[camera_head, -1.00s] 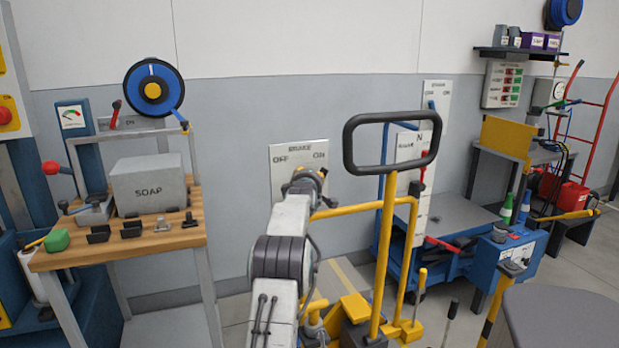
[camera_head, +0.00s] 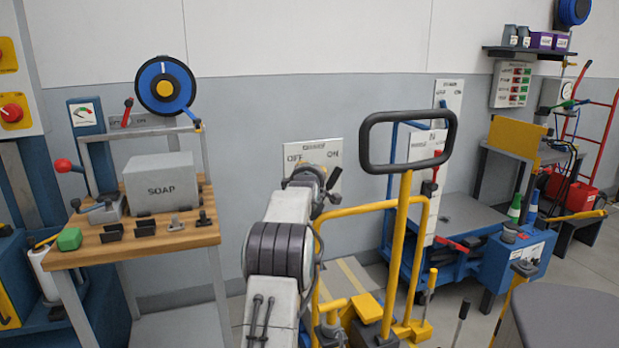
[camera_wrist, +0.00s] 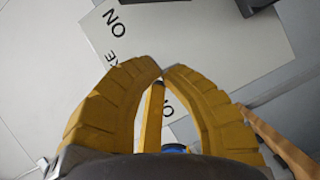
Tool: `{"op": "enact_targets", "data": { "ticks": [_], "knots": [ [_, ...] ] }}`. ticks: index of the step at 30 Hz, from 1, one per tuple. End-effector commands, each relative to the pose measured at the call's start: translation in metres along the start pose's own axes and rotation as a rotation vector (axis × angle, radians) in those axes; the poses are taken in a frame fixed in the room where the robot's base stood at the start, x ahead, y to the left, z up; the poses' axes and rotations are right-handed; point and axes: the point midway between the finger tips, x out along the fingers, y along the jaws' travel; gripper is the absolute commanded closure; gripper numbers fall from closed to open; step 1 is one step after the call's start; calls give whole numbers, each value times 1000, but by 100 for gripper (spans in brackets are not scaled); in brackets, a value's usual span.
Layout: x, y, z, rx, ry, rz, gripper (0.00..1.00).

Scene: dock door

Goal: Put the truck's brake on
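The white brake panel (camera_head: 302,152), lettered OFF on the left and ON on the right, is on the grey wall. My gripper (camera_head: 322,186) is in front of its lower part and hides much of it. In the wrist view, the two yellow fingers of my gripper (camera_wrist: 162,73) bow inward and their tips nearly meet. A narrow yellow bar (camera_wrist: 152,118) with a dark end shows between them, possibly the brake lever. I cannot tell whether the fingers grip it. The panel shows behind them (camera_wrist: 215,45), with ON at upper left.
A yellow pallet truck with a black loop handle (camera_head: 365,140) stands just right of my arm. A blue cart (camera_head: 480,225) stands behind the truck at right.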

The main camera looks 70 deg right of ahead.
Motion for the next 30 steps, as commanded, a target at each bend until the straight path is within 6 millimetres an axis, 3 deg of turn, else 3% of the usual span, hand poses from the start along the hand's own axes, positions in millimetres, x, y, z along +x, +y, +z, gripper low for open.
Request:
{"op": "enact_targets", "data": {
  "ticks": [15,30],
  "knots": [
    [-56,6,1,0,-4,1,100],
    [-69,7,1,0,-4,2,100]
  ]
}}
